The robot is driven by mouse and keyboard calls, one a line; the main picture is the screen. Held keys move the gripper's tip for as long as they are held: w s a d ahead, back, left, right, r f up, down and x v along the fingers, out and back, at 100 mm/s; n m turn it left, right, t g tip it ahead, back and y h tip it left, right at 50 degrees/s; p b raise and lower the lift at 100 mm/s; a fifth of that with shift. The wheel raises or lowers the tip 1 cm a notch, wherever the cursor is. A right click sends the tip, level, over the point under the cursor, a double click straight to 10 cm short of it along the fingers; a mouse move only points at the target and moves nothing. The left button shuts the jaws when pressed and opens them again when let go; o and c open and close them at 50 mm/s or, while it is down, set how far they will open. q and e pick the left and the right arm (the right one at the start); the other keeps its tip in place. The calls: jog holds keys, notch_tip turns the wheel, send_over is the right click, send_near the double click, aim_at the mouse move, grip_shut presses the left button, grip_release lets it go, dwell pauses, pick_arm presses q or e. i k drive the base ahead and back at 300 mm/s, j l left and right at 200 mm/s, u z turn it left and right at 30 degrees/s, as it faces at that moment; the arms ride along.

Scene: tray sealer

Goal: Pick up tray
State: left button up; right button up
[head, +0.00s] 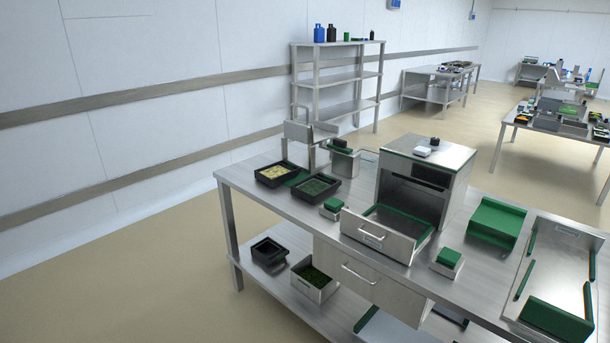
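A black tray (258,180) with pale yellow contents sits on the left part of the steel table's top. Another black tray (256,259), which looks empty, is on the table's lower shelf at the left. The steel tray sealer (452,161) stands mid-table with its front drawer (372,236) pulled out. The drawer has green edges inside. Neither of my grippers shows in the head view.
The steel table (252,168) also holds small green-topped blocks (449,258), a green curved piece (496,222) and a large steel tray-like station (561,275) at the right. A metal bin (316,292) is on the lower shelf. Floor left of the table is clear.

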aim_at(273, 174)
jog(key=i+j+z, duration=0.1)
jog(key=j+z, duration=0.25)
jog(key=i+j+z, duration=0.1)
jog(key=z, duration=0.25)
jog(key=j+z, duration=0.35)
jog(key=i+l, duration=0.05)
